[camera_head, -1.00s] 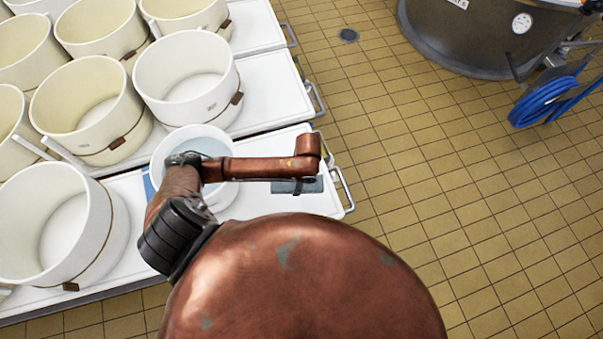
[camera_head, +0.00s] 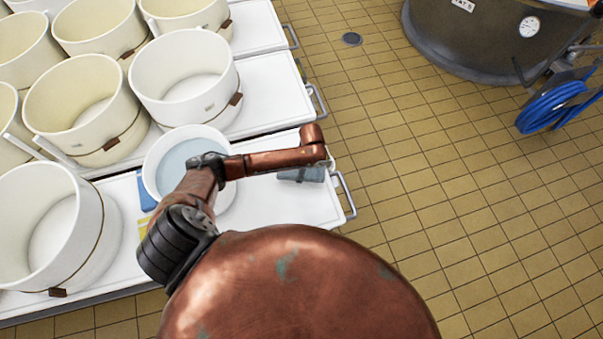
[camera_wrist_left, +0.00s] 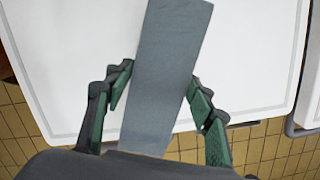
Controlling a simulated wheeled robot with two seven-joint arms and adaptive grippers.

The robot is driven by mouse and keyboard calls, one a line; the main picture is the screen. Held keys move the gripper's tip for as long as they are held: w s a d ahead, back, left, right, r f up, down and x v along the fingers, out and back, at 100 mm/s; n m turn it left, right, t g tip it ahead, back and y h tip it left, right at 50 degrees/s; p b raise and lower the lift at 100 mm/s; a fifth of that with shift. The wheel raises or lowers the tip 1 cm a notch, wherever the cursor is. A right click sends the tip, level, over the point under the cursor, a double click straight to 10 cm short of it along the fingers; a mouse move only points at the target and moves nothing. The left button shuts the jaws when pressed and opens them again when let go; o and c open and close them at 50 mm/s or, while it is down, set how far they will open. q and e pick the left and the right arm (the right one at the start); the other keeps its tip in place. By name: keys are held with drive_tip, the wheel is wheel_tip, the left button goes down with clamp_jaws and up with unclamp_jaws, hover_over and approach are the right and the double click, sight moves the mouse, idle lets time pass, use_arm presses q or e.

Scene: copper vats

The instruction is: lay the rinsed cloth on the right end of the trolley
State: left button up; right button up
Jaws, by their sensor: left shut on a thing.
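The rinsed cloth (camera_head: 303,174) is a grey-blue strip over the right end of the white trolley (camera_head: 270,213). My left arm reaches across from the left, and its wrist covers most of the left gripper in the head view. In the left wrist view the cloth (camera_wrist_left: 165,75) lies between the two dark green-padded fingers of my left gripper (camera_wrist_left: 158,78), which is shut on it. The white top shows beneath. I cannot tell whether the cloth touches the trolley. My right gripper is not in view.
A white bucket of water (camera_head: 165,150) stands left of the cloth, with a blue piece (camera_head: 146,190) beside it. Large white tubs (camera_head: 185,75) crowd the left and back. A metal handle (camera_head: 345,195) edges the trolley's right end. Tiled floor lies beyond.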

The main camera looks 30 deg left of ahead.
use_arm(q)
drive_tip(key=shift+w+a+f, duration=0.1)
drive_tip(key=shift+w+f, duration=0.25)
drive_tip(key=shift+w, duration=0.05)
drive_tip(key=shift+f+b, duration=0.55)
drive_tip(key=shift+f, duration=0.95)
drive_tip(key=shift+f, duration=0.15)
drive_tip(key=o, duration=1.3)
drive_tip(key=r+p, duration=0.1)
drive_tip(key=r, duration=0.3)
drive_tip(key=d+r+p, duration=0.1)
drive_tip(key=r, duration=0.3)
drive_tip(key=r+p, duration=0.1)
drive_tip(key=r, duration=0.3)
drive_tip(key=shift+w+d, duration=0.3)
drive_tip(key=shift+w, duration=0.1)
